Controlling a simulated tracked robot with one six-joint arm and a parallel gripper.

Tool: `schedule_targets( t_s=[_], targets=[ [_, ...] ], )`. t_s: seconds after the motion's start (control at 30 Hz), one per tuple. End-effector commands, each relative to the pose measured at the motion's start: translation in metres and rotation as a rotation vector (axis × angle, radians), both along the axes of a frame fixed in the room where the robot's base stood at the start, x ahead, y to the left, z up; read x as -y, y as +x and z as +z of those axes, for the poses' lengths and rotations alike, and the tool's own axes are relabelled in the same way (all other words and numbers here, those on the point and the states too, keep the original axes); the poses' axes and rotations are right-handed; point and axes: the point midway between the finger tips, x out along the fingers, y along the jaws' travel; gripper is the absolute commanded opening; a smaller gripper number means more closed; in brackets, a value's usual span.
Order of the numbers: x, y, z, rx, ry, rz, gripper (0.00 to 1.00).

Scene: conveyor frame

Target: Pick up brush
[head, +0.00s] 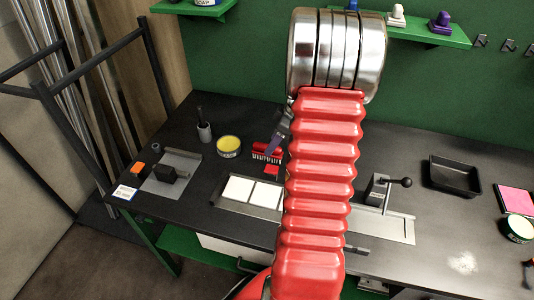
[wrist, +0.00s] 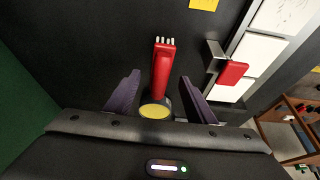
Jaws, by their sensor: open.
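A red brush (wrist: 162,70) with pale bristle tufts lies on the dark bench, centred between my fingers in the wrist view. It also shows in the head view (head: 262,148), just left of my red arm. My gripper (wrist: 160,75) is open, with one purple finger on each side of the brush. I cannot tell how high the fingers are above the bench. In the head view my arm hides most of the gripper; a dark finger shows beside the brush.
A yellow-topped tin (head: 229,145) stands left of the brush. A red-handled tool (wrist: 232,73) with a metal part lies right of it in the wrist view. White tiles (head: 252,191) sit in a metal fixture nearer the front. A black tray (head: 455,178) stands on the right.

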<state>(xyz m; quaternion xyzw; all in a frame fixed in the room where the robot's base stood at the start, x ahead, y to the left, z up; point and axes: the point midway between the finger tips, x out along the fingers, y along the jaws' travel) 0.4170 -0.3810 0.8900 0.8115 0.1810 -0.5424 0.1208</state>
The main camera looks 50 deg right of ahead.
Motion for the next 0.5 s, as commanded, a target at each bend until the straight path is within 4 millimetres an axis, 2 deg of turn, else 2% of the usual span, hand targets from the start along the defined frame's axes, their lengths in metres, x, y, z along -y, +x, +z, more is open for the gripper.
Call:
schedule_targets(
  t_s=[0.37,0.5],
  targets=[
    [-0.0010,0.0017,-0.0040,0.000,0.000,0.000,0.50],
    [-0.0031,0.0041,-0.0114,-0.001,0.003,0.001,0.50]
  ],
)
